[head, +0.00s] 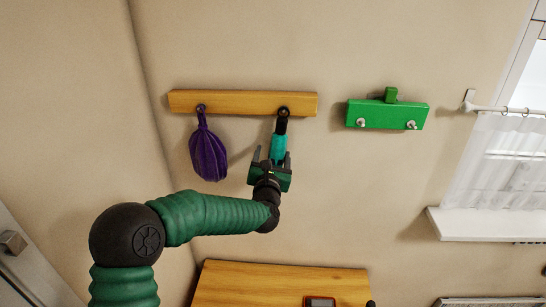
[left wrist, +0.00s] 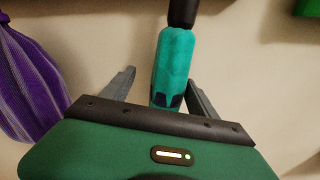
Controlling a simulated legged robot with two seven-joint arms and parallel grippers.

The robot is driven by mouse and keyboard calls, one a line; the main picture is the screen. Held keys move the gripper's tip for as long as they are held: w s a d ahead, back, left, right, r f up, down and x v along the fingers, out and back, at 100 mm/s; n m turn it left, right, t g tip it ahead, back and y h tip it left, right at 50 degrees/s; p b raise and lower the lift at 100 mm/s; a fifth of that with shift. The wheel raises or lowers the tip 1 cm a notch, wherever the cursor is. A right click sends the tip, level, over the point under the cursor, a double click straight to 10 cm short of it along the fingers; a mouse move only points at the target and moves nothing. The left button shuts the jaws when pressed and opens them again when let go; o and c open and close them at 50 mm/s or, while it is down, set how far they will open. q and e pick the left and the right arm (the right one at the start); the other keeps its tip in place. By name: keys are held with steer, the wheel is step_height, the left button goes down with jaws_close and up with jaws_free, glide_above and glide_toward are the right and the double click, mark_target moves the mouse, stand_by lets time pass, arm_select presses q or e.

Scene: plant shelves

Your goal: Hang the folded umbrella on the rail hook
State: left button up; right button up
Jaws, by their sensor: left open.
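The wooden rail (head: 240,103) is fixed to the wall and has two dark hooks. The folded umbrella (head: 279,146) is teal with a black handle and is upright, slightly tilted, below the right hook (head: 283,111). Its handle top meets that hook and appears to hang on it; the exact contact is too small to tell. My left gripper (head: 272,158) is open, with its fingers on either side of the umbrella's lower part. In the left wrist view the umbrella (left wrist: 175,55) stands between the spread fingers, nearer the right one. My right gripper is not in view.
A purple folded bag-like item (head: 208,155) hangs from the left hook, left of my gripper. A green wall rack (head: 386,115) with two knobs is at the right. A wooden table top (head: 280,283) is below. A windowsill (head: 485,224) and curtain are at far right.

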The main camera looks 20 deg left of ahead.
mark_target(272, 158)
arm_select(q)
steer(key=b+v, duration=0.1)
steer(key=v, duration=0.1)
steer(key=b+v, duration=0.1)
steer(key=v, duration=0.2)
steer(key=shift+s+f, duration=0.2)
steer(key=shift+s, duration=0.15)
steer(key=d+b+v, duration=0.1)
steer(key=v, duration=1)
steer(key=s+d+f+m+g+h, duration=0.2)
steer(key=s+f+m+g, duration=0.2)
steer(key=f+m, duration=0.6)
steer(key=s+d+f+m+g+h, duration=0.1)
steer(key=s+f+m+g+h, duration=0.25)
steer(key=f+m, duration=0.6)
steer(key=s+a+f+m+g, duration=0.1)
steer(key=s+f+m+g, duration=0.2)
steer(key=s+m, duration=0.4)
steer(key=s+a+f+m+g+y, duration=0.1)
steer(key=s+a+f+m+g, duration=0.1)
steer(key=s+m, duration=0.6)
steer(key=shift+f+m+g, duration=0.45)
steer(key=shift+m+g, duration=0.5)
steer(key=shift+g, duration=0.2)
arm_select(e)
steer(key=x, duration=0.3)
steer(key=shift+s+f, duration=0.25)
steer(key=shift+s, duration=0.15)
arm_select(q)
steer(key=shift+w, duration=0.15)
